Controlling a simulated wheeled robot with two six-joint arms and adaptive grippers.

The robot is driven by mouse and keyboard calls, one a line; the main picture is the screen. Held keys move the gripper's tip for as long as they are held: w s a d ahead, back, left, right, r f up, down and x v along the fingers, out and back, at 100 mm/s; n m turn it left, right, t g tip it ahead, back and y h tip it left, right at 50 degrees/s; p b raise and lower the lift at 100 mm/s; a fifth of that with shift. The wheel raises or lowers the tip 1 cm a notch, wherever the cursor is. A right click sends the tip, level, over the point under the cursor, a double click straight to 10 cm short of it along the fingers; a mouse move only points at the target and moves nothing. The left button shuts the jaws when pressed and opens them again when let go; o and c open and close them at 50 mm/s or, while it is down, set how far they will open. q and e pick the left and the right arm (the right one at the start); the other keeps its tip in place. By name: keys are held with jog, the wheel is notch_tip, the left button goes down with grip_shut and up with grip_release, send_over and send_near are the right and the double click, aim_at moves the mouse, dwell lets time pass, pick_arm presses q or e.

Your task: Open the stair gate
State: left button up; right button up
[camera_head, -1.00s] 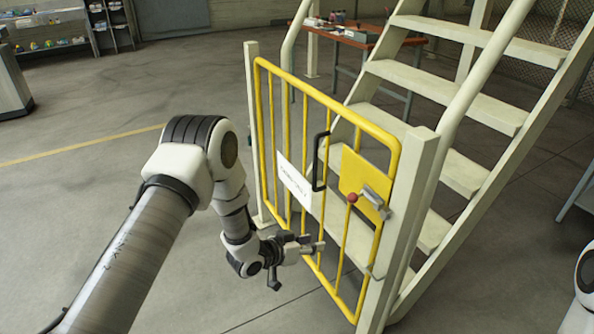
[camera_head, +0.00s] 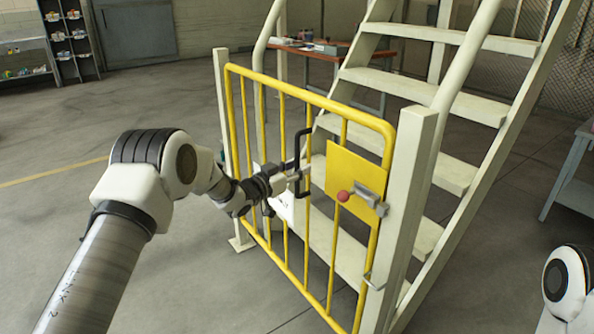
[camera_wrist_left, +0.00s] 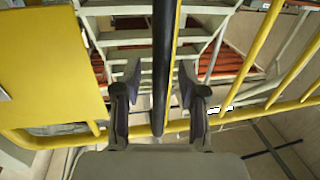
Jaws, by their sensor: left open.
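The yellow stair gate (camera_head: 285,91) stands between two cream posts in front of the stairs and looks shut. Its black vertical handle (camera_head: 297,150) is left of a yellow plate (camera_head: 345,165) with a grey latch and red knob (camera_head: 344,196). My left gripper (camera_head: 300,181) is at the handle's lower part. In the left wrist view the open gripper (camera_wrist_left: 157,98) has its fingers on either side of the black handle (camera_wrist_left: 160,60), with gaps visible on both sides. The yellow plate (camera_wrist_left: 50,65) is at the left there. My right gripper is out of view.
The cream latch-side post (camera_head: 408,190) stands right of the gate, and the stairs (camera_head: 445,95) rise behind it. A red-topped table (camera_head: 310,50) is behind the gate. A grey table (camera_head: 575,165) is at the far right. The floor left of the gate is clear.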

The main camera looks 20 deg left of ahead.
pick_arm(q)
jog(key=shift+w, duration=0.1)
jog(key=c, duration=0.7)
grip_shut()
jog(key=shift+a, duration=0.1)
